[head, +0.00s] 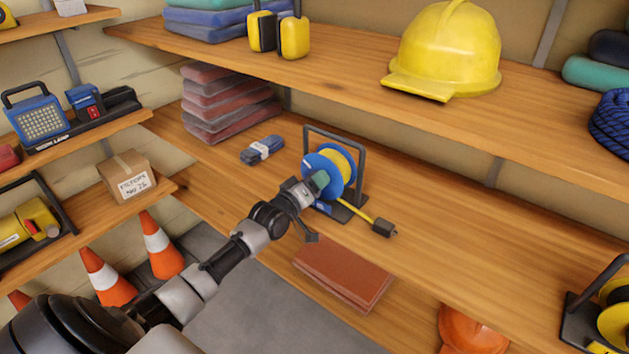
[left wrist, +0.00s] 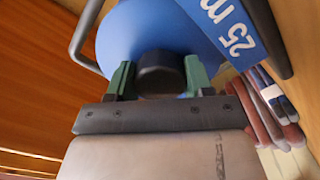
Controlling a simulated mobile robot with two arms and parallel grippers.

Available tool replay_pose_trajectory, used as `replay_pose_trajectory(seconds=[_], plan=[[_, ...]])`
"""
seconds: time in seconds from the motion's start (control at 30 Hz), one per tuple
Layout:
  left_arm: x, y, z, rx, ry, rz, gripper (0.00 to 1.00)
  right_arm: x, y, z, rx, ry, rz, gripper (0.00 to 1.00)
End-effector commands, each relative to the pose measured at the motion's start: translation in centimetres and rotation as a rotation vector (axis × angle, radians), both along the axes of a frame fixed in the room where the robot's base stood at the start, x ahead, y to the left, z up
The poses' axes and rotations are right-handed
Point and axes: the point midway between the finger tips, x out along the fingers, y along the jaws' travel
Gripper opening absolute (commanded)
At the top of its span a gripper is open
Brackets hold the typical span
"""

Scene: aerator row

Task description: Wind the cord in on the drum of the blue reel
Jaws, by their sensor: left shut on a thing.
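The blue reel (head: 322,163) stands in a dark frame (head: 362,170) on the middle shelf, with yellow cord (head: 346,158) on its drum. A length of yellow cord (head: 358,211) runs out over the shelf to a black plug (head: 384,229). My left gripper (head: 319,181) is at the near face of the reel. In the left wrist view its green fingers (left wrist: 160,80) are shut on a dark round knob (left wrist: 161,70) in front of the blue disc (left wrist: 130,35). A blue label reading "25 m" (left wrist: 232,32) shows beside it. My right gripper is not in view.
A grey-blue bundle (head: 262,150) and folded red cloths (head: 225,105) lie left of the reel. The upper shelf (head: 340,75) with a yellow helmet (head: 445,50) overhangs behind. The shelf right of the plug (head: 480,220) is clear. Another reel (head: 612,320) stands lower right.

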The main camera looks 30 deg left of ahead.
Motion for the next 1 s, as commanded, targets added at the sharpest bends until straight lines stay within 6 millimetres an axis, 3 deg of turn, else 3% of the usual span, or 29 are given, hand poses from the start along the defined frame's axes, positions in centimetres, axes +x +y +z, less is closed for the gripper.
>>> replay_pose_trajectory(seconds=[1.0], plan=[[-0.1,0.0,-0.2,0.904,-0.062,-0.002,0.28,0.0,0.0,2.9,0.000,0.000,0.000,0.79]])
